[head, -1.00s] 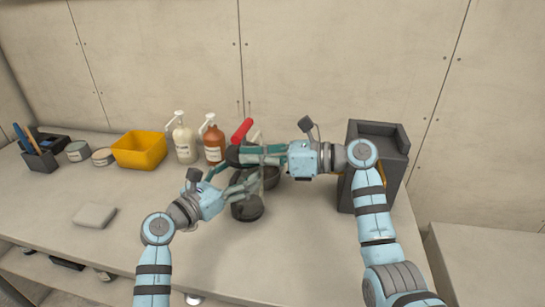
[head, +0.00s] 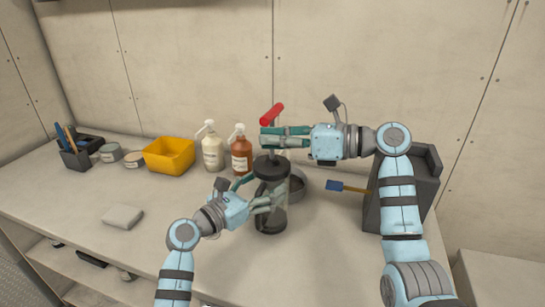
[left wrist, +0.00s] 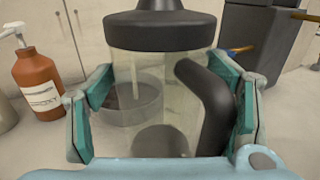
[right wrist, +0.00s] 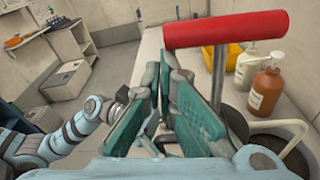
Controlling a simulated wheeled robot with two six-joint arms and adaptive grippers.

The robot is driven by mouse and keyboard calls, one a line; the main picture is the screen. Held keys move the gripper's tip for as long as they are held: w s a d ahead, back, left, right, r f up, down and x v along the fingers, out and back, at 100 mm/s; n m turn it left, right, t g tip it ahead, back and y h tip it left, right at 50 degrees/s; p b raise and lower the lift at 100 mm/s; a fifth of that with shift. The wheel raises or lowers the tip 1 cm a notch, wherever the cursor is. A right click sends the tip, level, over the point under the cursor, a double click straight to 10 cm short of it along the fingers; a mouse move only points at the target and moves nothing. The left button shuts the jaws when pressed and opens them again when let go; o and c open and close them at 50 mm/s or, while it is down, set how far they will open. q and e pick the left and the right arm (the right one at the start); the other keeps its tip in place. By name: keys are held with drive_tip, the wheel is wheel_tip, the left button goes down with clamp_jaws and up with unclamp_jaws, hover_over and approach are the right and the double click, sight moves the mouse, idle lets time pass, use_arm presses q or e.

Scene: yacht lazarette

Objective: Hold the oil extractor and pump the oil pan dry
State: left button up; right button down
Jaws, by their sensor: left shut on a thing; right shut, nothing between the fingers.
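The oil extractor (head: 271,169) stands upright on the bench, a clear cylinder with black cap and base. Its red T-handle (head: 272,114) sits high above the cap on a thin rod. My left gripper (head: 264,199) is shut around the clear body, with its fingers on either side in the left wrist view; a black side handle (left wrist: 208,105) shows there. My right gripper (head: 268,141) is shut and empty beside the rod, just under the red handle (right wrist: 224,29). The round grey oil pan (head: 297,186) is behind the extractor, partly hidden; its oil level is unclear.
A white pump bottle (head: 212,152) and a brown one (head: 240,156) stand left of the extractor, then a yellow bin (head: 168,155). A folded grey cloth (head: 122,217) lies front left. A dark grey box (head: 425,185) and a blue-tipped brush (head: 335,186) are right.

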drive_tip(key=shift+r, duration=0.25)
drive_tip(key=f+v, duration=0.1)
drive_tip(key=v, duration=0.8)
drive_tip(key=shift+d+r, duration=0.35)
drive_tip(key=shift+d, duration=0.15)
drive_tip(key=shift+s, duration=0.1)
